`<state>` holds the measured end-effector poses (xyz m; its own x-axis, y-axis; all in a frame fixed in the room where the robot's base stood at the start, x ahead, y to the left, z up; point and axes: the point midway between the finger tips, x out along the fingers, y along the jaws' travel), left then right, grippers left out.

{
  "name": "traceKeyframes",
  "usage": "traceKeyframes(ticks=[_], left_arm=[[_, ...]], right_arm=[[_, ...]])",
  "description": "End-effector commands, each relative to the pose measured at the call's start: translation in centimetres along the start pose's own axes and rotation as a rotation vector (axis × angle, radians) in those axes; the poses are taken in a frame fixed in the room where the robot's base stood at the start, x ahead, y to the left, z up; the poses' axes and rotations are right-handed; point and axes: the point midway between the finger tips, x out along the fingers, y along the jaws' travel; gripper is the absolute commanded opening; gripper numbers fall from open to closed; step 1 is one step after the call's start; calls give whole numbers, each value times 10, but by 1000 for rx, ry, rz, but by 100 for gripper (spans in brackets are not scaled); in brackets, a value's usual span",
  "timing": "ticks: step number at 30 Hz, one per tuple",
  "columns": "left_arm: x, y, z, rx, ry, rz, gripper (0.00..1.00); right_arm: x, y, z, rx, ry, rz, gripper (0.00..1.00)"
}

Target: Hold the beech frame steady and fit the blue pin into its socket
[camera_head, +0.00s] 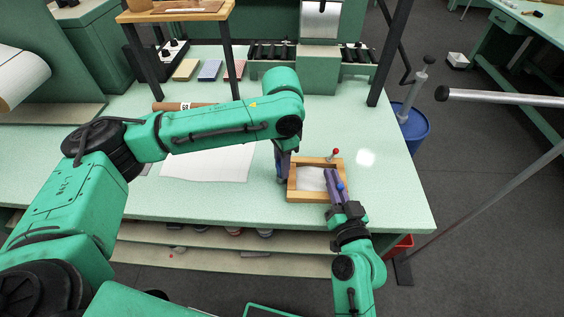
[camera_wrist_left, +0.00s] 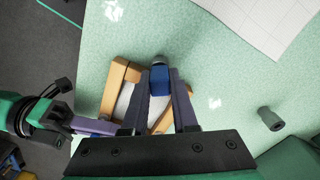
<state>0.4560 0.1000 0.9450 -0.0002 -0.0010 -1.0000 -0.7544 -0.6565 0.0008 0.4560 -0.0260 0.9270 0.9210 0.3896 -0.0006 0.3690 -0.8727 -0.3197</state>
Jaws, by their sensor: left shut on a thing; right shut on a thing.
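The beech frame (camera_head: 296,194) lies on the pale green table, with a white sheet inside it. A pin with a red head (camera_head: 335,152) stands at its far right corner. My left gripper (camera_head: 283,168) is at the frame's left side; in the left wrist view its fingers (camera_wrist_left: 161,98) close around a blue block (camera_wrist_left: 160,81) at the frame's edge (camera_wrist_left: 117,86). My right gripper (camera_head: 335,187) is shut at the frame's right side, with the blue pin's head (camera_head: 340,186) at its fingertips. The pin's lower end and its socket are hidden.
Coloured pads (camera_head: 209,70) and a wooden stand (camera_head: 229,58) are farther back. The table's front edge is close to the frame; clear tabletop lies to its right.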

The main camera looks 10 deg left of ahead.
Motion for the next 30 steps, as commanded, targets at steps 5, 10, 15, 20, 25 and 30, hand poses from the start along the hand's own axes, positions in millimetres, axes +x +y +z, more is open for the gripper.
traceKeyframes(ticks=[5,10,15,20,25,30], left_arm=[[3,0,0,0,0,-1,38],[2,0,0,0,0,-1,61],[2,0,0,0,0,-1,61],[-12,-1,-1,-1,3,-3,61],[-56,-1,-1,0,5,-3,61],[-99,0,-1,1,4,-2,61]], right_arm=[[0,0,-1,0,1,0,0],[0,0,-1,0,1,0,0],[0,0,-1,0,1,0,0],[0,0,-1,0,1,0,0],[0,0,-1,0,1,0,0],[0,0,0,0,1,0,0]])
